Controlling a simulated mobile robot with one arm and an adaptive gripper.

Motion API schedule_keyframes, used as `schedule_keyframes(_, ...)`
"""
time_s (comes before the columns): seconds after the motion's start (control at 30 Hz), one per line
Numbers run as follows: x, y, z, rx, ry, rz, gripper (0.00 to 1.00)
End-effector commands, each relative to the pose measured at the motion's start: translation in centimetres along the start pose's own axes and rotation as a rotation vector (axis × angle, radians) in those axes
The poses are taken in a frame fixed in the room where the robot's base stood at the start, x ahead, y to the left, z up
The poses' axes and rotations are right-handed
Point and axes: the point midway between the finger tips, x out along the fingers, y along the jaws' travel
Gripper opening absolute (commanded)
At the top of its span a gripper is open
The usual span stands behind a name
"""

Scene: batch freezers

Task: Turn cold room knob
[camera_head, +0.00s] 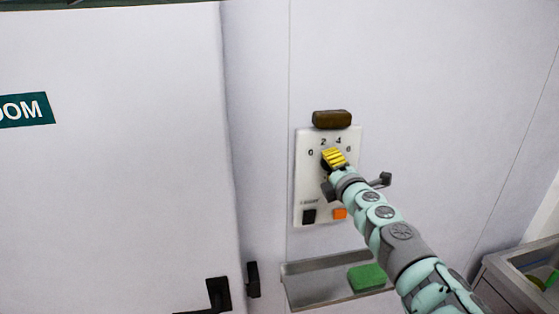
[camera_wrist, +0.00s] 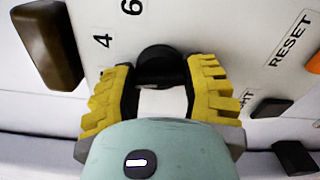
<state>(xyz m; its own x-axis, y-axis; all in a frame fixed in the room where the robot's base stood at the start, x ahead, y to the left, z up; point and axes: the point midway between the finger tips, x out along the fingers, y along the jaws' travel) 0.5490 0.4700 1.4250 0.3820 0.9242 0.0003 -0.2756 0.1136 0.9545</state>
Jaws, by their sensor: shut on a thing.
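The cold room knob (camera_wrist: 160,66) is a dark round knob on a white control panel (camera_head: 303,190). In the wrist view it sits between the yellow ridged fingers of my gripper (camera_wrist: 162,90), which are shut on it. In the head view my gripper (camera_head: 334,158) is at the upper middle of the panel and covers most of the knob. Printed numbers 0, 2, 4 and 6 run around the knob. The knob's pointer and its exact setting are hidden.
A brown block (camera_head: 332,119) sits just above the panel. A black switch (camera_head: 309,216) and an orange button (camera_head: 340,213) are low on the panel. Below is a metal shelf (camera_head: 310,285) with a green block (camera_head: 367,277). A door handle (camera_head: 218,294) is at left.

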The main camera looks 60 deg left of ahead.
Motion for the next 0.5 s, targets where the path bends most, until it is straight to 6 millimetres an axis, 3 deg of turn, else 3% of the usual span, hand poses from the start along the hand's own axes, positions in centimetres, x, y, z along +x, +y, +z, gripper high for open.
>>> schedule_keyframes(0.5,0.00,-0.04,-0.04,-0.048,0.001,-0.001,0.11)
